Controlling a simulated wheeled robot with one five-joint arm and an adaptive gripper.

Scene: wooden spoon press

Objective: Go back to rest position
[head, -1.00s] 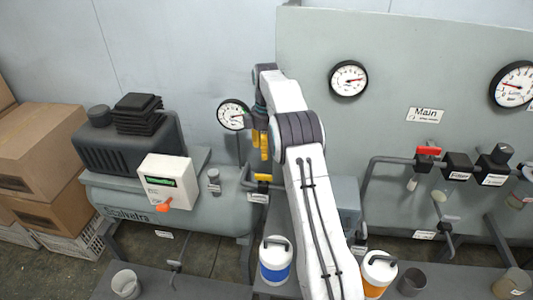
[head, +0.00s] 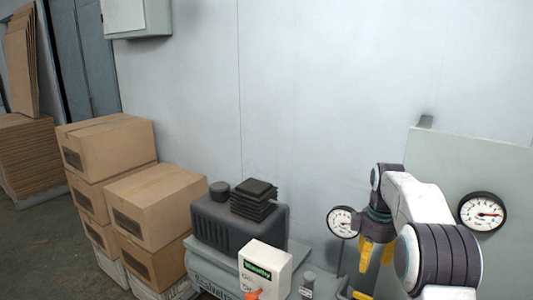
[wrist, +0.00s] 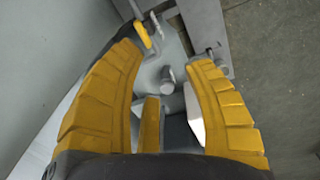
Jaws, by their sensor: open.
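My gripper (head: 372,258) hangs at the lower right of the head view, with its yellow fingers pointing down beside a round gauge (head: 343,221). In the wrist view my gripper (wrist: 168,58) has its yellow fingers spread wide, with nothing held between them. Below and beyond the fingers are grey metal parts and a yellow-handled lever (wrist: 142,33). The lever lies close to the left fingertip in the picture; I cannot tell whether they touch.
A compressor (head: 225,230) with a white control box (head: 264,268) stands left of my arm. Stacked cartons (head: 155,205) fill the left. A second gauge (head: 481,212) is on the grey panel (head: 450,160) at right. Open floor (head: 35,245) shows at far left.

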